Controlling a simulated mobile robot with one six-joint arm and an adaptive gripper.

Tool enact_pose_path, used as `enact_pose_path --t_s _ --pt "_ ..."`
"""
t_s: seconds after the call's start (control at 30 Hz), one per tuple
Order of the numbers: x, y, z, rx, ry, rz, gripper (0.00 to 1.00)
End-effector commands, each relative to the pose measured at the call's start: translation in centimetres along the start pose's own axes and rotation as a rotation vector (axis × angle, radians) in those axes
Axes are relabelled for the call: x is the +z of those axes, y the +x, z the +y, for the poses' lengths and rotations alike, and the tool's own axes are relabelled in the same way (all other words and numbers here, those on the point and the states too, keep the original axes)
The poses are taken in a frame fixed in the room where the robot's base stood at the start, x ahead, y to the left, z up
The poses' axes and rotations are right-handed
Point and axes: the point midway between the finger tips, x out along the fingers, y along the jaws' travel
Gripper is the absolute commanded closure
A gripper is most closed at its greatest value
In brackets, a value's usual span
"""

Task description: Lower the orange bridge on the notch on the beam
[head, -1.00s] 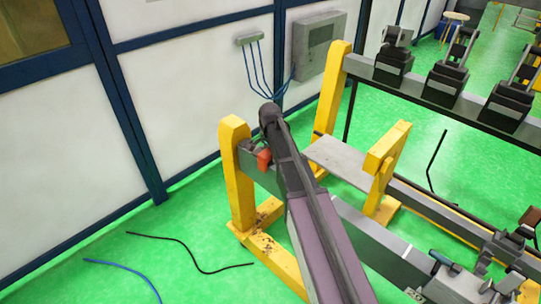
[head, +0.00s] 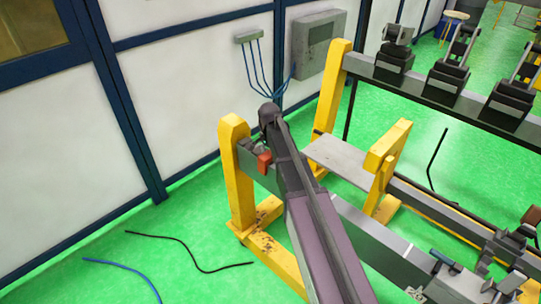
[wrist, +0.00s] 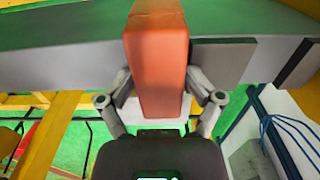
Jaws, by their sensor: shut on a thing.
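The orange bridge (wrist: 158,62) is held upright between the two fingers of my gripper (wrist: 160,95) in the wrist view. In the head view the bridge (head: 264,162) shows as a small orange block at the near side of the grey beam (head: 350,213), close to the yellow post at its left end. In the wrist view the bridge overlaps the beam (wrist: 60,45); I cannot tell whether it touches. Grey blocks (wrist: 222,60) on the beam stand just right of the bridge. The notch itself is not clearly visible. In the head view my arm hides part of the beam.
A yellow post (head: 236,180) carries the beam's left end. A grey shelf plate (head: 340,158) and a yellow bracket (head: 386,150) lie behind. Black clamps (head: 446,80) stand on the rear beam. Cables (head: 190,250) lie on the green floor, left.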

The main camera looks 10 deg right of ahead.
Motion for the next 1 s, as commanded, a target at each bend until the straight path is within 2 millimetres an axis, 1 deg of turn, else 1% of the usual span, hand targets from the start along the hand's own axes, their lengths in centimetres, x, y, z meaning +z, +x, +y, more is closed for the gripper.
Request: enact_pose_path --t_s 0.17,0.2,0.23,0.27,0.77,1.0 --pt "0.1 0.1 0.0 0.000 -0.001 -0.003 0.83" --pt "0.1 0.1 0.0 -0.001 -0.001 -0.003 0.14" --pt "0.1 0.1 0.0 -0.001 -0.001 -0.003 0.05" --pt "0.1 0.1 0.0 -0.001 -0.001 -0.002 0.00" --pt "0.0 0.0 -0.1 -0.002 0.000 0.000 0.00" --pt "0.0 -1.1 -0.1 -0.002 0.000 0.000 0.00"
